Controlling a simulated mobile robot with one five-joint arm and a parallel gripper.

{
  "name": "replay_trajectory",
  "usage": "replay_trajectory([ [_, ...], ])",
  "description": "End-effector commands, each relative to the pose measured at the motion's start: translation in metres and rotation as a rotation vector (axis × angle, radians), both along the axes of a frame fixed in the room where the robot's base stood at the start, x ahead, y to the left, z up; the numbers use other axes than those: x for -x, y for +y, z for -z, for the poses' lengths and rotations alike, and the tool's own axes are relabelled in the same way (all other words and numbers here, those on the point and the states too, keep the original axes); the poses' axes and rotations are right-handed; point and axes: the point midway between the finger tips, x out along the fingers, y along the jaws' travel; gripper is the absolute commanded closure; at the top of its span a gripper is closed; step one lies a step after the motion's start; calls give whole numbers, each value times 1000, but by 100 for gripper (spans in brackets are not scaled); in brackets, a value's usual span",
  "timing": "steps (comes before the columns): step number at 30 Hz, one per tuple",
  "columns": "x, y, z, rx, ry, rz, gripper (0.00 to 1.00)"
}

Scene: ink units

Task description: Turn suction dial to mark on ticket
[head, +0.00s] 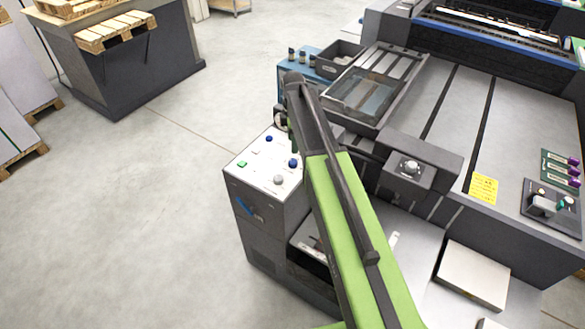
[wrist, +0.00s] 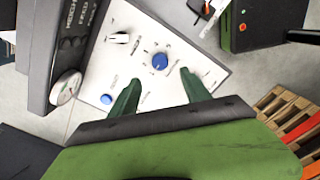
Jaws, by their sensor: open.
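The white control panel (head: 252,170) tops a grey cabinet and holds several knobs and buttons. In the wrist view the panel (wrist: 205,55) carries a blue dial (wrist: 160,61) with marks around it. I cannot read which dial is labelled suction. My gripper (wrist: 160,77) is open and empty, its two dark green fingers on either side of and just short of the blue dial; contact is not visible. In the head view my arm hides part of the panel. A yellow ticket (head: 483,188) lies on the grey machine; its writing is too small to read.
A second blue knob (wrist: 107,99) and a white lever switch (wrist: 120,38) are close by on the panel. A dark box with a silver knob (head: 410,167) is right of my arm.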

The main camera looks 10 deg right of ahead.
Motion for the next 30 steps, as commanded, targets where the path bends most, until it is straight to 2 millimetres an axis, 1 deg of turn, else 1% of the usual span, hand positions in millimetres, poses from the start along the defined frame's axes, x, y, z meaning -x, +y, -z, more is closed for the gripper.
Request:
replay_trajectory([
  [1, 0, 0, 23, 0, 0, 0, 45],
  [9, 0, 1, 78, 0, 0, 0, 45],
  [13, 0, 1, 98, 0, 0, 0, 45],
  [17, 0, 1, 105, 0, 0, -1, 45],
  [24, 0, 2, 102, 0, 0, -2, 45],
  [26, 0, 2, 102, 0, 0, -2, 51],
  [30, 0, 2, 102, 0, 0, -2, 69],
])
